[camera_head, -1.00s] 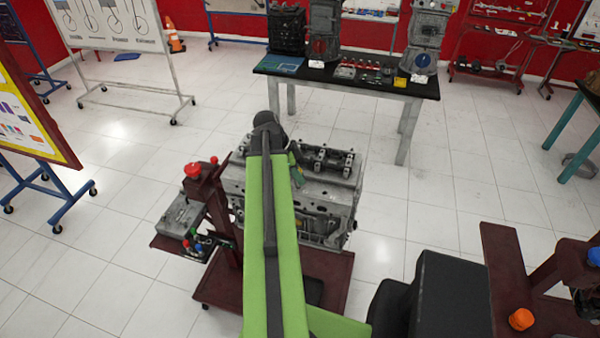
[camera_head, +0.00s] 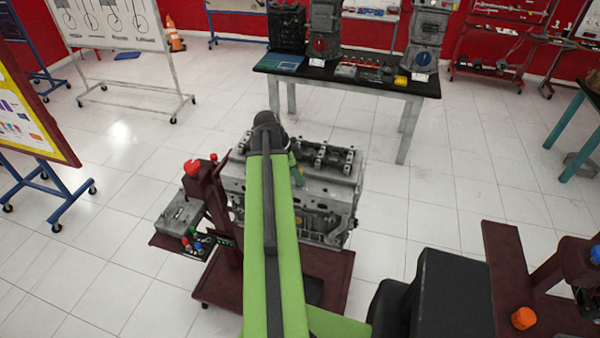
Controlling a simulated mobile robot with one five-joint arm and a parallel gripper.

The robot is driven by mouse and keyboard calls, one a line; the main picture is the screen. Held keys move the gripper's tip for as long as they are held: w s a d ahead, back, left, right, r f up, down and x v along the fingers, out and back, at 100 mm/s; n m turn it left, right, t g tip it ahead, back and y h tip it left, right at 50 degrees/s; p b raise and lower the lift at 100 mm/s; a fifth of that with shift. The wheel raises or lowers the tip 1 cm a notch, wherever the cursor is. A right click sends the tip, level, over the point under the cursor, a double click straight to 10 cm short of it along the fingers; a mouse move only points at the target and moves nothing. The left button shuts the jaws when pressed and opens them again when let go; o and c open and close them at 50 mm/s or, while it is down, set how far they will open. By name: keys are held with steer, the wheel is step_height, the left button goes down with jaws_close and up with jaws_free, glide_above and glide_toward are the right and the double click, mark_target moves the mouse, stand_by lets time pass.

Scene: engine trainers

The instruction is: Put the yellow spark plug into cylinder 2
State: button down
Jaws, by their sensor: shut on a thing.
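The engine block (camera_head: 340,200) sits on a dark red stand in the middle of the view, its long top face partly behind my green arm. A row of valve gear (camera_head: 325,157) shows along its top. The end of my arm is over the block's top, left of its middle. Only a small part of my gripper (camera_head: 298,176) shows past the arm's right edge, close above the block. It is shut; its fingertips and what they hold are hidden. I cannot make out the yellow spark plug or cylinder 2's hole. I cannot tell whether anything touches the block.
A control post with a red knob (camera_head: 193,168) and a grey box (camera_head: 178,214) stand left of the engine. A table (camera_head: 350,83) with parts is behind it. Another dark red stand (camera_head: 515,280) is at the lower right. The tiled floor right of the engine is clear.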

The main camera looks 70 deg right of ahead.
steer(key=shift+f, duration=0.15)
steer(key=c, duration=1.2)
jaws_free()
steer(key=shift+o, duration=0.2)
steer(key=p+v, duration=1.1)
steer(key=v, duration=0.1)
